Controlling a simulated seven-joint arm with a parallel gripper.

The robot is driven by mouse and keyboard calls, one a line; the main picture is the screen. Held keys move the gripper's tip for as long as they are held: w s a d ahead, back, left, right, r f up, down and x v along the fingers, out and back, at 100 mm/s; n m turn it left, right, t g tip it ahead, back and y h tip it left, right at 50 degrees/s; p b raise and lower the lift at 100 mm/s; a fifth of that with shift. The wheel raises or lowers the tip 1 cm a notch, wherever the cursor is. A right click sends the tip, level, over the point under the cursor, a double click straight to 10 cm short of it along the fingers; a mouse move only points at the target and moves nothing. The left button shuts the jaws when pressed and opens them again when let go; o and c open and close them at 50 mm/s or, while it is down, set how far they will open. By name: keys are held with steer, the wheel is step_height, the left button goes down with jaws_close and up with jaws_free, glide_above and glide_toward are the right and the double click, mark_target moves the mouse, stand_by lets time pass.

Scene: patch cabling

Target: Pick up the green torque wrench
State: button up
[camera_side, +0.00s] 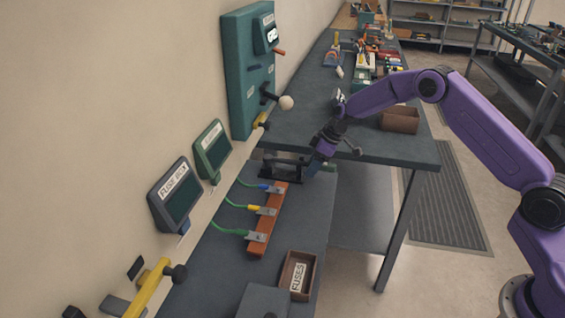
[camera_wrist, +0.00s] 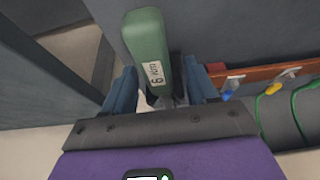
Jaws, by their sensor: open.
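The green torque wrench (camera_wrist: 147,45) shows in the wrist view as a thick green handle with a white label. It lies between the two blue fingers of my gripper (camera_wrist: 158,72), which stand apart on either side of it. A gap shows on the left side; whether the right finger touches it I cannot tell. The wrench's lower part is hidden by my gripper. In the side view my gripper (camera_side: 312,170) is low at the near end of the far bench, beside a black holder (camera_side: 283,168). A small green part (camera_side: 329,167) shows just right of it.
An orange strip (camera_side: 267,218) with blue, yellow and green cable ends lies nearby on the near bench. A fuses box (camera_side: 298,274) stands closer to the camera. A brown bin (camera_side: 400,119) is on the far bench. Wall panels (camera_side: 175,195) line the left.

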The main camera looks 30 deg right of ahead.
jaws_close()
steer(key=shift+r, duration=0.1)
steer(key=shift+r, duration=0.1)
steer(key=shift+r, duration=0.55)
steer(key=s+r, duration=1.1)
steer(key=s, duration=0.3)
steer(key=shift+d+r, duration=0.3)
steer(key=shift+r, duration=0.05)
